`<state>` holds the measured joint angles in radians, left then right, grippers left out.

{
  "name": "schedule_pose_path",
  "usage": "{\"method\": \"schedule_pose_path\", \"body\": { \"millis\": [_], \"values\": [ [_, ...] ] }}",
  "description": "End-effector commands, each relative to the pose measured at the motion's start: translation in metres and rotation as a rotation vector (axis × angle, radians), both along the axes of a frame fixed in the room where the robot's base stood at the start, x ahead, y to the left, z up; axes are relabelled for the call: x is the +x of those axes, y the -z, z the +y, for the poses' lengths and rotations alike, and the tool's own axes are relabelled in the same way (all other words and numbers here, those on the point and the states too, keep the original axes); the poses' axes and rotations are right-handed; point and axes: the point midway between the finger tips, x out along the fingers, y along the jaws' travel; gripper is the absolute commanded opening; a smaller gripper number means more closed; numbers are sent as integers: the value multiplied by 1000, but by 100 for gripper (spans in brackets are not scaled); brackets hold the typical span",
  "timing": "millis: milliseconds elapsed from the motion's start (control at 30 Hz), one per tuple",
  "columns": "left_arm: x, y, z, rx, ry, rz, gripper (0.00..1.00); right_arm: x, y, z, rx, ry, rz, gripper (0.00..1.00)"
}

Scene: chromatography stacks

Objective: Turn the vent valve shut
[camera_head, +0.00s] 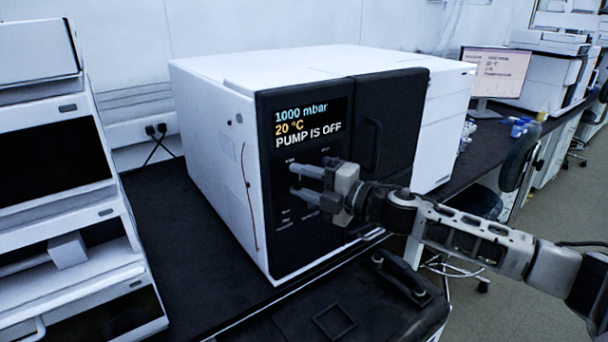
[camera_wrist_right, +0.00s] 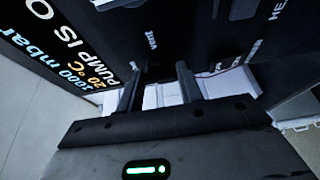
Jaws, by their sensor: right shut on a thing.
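The vent valve is on the black front panel of the white instrument (camera_head: 230,175), below a display that reads 1000 mbar, 20 °C and PUMP IS OFF. My right gripper (camera_head: 297,181) reaches the panel from the right, with its two fingers at the panel face. In the right wrist view, the fingers (camera_wrist_right: 160,76) are just below the "vent" label and shut on the dark vent valve (camera_wrist_right: 160,72). The valve is mostly hidden between the fingers, and its turn angle cannot be read. My left gripper is not in view.
A dark door with a handle (camera_head: 374,145) is right of the display. Another white stacked instrument (camera_head: 60,190) stands at the left. A black case (camera_head: 400,280) is in front at the lower right. A monitor (camera_head: 495,73) stands behind. Black bench top is bare between the instruments.

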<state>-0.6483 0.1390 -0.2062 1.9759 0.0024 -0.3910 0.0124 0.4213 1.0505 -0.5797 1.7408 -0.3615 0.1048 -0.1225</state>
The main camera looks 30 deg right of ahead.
Motion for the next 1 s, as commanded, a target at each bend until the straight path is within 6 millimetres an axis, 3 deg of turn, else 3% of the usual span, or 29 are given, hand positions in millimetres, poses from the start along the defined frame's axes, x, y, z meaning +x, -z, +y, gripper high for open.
{"method": "schedule_pose_path", "body": {
  "millis": [467, 500, 567, 1000],
  "values": [
    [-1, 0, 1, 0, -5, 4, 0, 0, 1, 0, -17, -1, -2, 14],
    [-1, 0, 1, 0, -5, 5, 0, 0, 1, 0, -17, -1, -2, 45],
    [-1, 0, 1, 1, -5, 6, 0, 0, 1, 0, -17, 0, -2, 58],
    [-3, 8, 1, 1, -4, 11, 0, -9, 4, -7, -14, 3, 1, 58]
  ]
}}
